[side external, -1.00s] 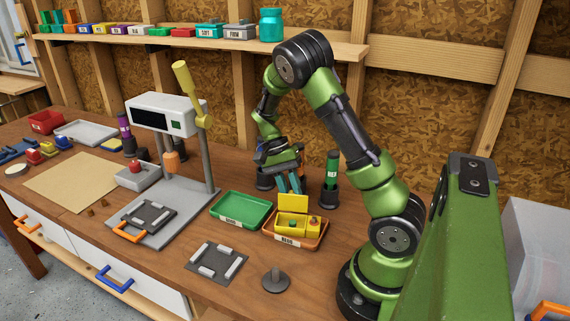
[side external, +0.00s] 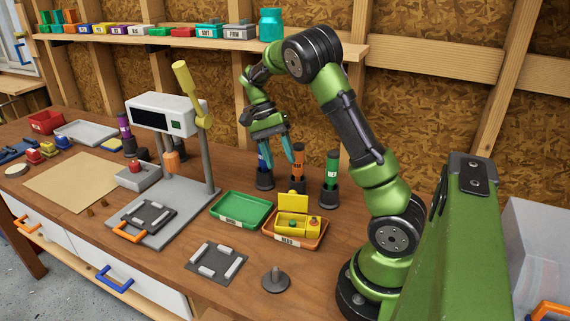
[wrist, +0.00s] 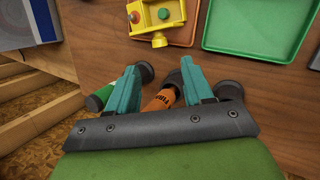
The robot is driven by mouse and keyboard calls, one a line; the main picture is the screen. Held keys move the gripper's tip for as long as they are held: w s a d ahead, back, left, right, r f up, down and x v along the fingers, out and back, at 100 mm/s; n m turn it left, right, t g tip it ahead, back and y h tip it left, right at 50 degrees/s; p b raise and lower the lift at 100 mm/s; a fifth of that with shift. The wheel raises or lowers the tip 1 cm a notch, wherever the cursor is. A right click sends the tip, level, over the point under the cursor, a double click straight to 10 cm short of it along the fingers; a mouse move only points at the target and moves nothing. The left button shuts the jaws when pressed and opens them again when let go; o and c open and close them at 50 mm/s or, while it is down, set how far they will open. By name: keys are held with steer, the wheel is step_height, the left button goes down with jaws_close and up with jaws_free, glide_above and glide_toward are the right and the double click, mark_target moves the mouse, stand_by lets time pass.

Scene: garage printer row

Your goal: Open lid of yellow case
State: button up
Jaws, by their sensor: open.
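The yellow case (side external: 291,226) sits in an orange-brown tray (side external: 268,235) on the bench. Its lid (side external: 293,202) stands upright at the back edge, so the case is open. A green piece and an orange-red piece show inside. The case also shows at the top of the wrist view (wrist: 139,24), where the lid is hard to make out. My gripper (side external: 280,162) is open and empty, above and behind the case, apart from the lid. Its teal fingers (wrist: 160,72) point down past the bottles in the wrist view.
An orange bottle (side external: 298,158), a green bottle (side external: 332,166) and a blue bottle (side external: 263,172) stand in dark holders close to my gripper. A green tray (side external: 226,219) lies left of the case. A dark fixture plate (side external: 216,261) and a grey peg stand (side external: 275,281) are in front.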

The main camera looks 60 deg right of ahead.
steer(key=v, duration=0.7)
steer(key=shift+r, duration=0.25)
steer(key=shift+w+d, duration=0.1)
steer(key=shift+w, duration=0.05)
steer(key=s+a+r+n+t, duration=0.1)
steer(key=s+a+n+t, duration=0.4)
steer(key=a, duration=0.6)
steer(key=s+a+r+n+t, duration=0.2)
steer(key=s+a+n+t, duration=0.4)
steer(key=a, duration=0.6)
steer(key=shift+r+n+t, duration=0.25)
steer(key=shift+n+t, duration=0.05)
steer(key=shift+t, duration=0.3)
